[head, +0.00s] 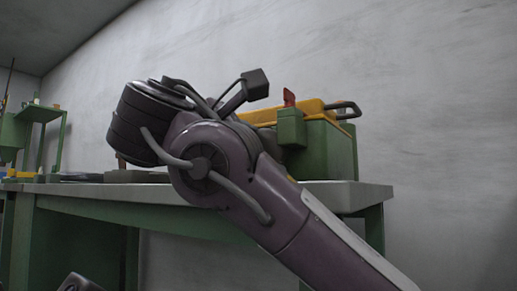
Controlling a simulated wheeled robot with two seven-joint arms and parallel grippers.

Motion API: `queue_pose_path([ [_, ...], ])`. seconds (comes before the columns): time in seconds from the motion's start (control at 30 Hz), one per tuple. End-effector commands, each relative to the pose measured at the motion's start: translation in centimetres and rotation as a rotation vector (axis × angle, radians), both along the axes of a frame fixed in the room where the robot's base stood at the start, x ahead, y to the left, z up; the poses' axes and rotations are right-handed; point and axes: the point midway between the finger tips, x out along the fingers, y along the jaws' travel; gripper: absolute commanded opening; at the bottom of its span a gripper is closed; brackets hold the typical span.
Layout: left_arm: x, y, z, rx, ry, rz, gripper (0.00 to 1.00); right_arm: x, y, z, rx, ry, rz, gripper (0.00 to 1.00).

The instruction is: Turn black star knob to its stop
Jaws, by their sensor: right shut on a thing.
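My right arm rises from the lower right across the bench, and its dark wrist end hides what lies behind it. My right gripper (150,122) is at the arm's upper left end, and its fingertips are hidden. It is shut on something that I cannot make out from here. I cannot pick out the black star knob; it may be behind my arm. A green machine (330,150) with a yellow top (262,116) stands on the bench, partly covered by my arm. My left gripper is not in view.
The bench (345,195) has a pale top and green legs. A red piece (289,97) and a dark handle (345,109) stick up from the machine. A green stand (42,115) is at the far left. The grey wall behind is bare.

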Motion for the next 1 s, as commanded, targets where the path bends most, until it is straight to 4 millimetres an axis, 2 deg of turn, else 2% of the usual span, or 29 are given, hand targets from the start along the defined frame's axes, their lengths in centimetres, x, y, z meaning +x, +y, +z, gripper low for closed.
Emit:
queue_pose_path([
  [0.2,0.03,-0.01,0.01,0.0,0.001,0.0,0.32,0.04,-0.04,0.01,0.0,0.001,-0.001,0.42],
  [0.23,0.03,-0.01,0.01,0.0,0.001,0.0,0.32,0.04,-0.04,0.01,0.001,0.001,0.0,0.68],
  [0.37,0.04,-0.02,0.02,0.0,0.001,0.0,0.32,0.05,-0.03,0.0,0.0,0.001,-0.001,0.85],
  [1.0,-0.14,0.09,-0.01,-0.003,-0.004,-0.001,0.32,0.03,-0.01,-0.24,-0.033,0.028,-0.003,0.86],
])
